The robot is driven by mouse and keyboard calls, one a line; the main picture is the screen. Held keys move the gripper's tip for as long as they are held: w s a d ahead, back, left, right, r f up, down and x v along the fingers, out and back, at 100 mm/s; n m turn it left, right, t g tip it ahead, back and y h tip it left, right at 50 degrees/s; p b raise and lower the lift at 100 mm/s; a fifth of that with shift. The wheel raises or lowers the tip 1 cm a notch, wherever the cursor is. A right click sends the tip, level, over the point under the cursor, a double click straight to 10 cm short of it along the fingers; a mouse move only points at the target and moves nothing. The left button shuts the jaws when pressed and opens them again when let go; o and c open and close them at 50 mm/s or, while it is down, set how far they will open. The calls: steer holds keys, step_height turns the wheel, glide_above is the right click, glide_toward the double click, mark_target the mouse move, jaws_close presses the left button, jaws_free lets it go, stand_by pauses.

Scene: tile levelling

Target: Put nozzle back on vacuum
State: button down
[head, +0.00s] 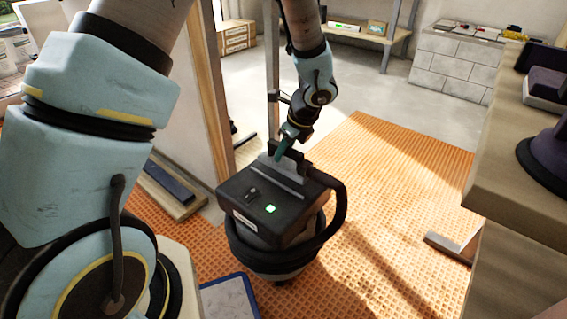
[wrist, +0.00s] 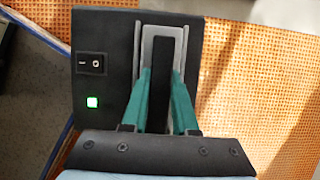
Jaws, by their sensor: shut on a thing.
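The vacuum (head: 265,208) stands upright on the floor in the middle of the head view. Its black top carries a rocker switch and a lit green lamp, also seen in the wrist view (wrist: 104,50). My gripper (head: 282,152) reaches down over the top from behind. Its teal fingers, also in the wrist view (wrist: 160,100), are shut on the nozzle (wrist: 160,75), a black bar with a light grey part around it. The nozzle sits between two thin grey rails on the vacuum top. I cannot tell whether its underside touches the top.
A black hose (head: 338,205) loops around the vacuum's right side. Orange waffled matting (head: 390,190) covers the floor to the right, mostly clear. A wooden post (head: 212,95) stands behind left, a bench (head: 510,180) at right. A blue-edged panel (head: 230,298) lies in front.

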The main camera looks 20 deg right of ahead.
mark_target(283, 161)
steer(key=shift+f+b, duration=0.35)
steer(key=shift+f, duration=1)
steer(key=shift+f, duration=0.1)
steer(key=c, duration=0.7)
jaws_free()
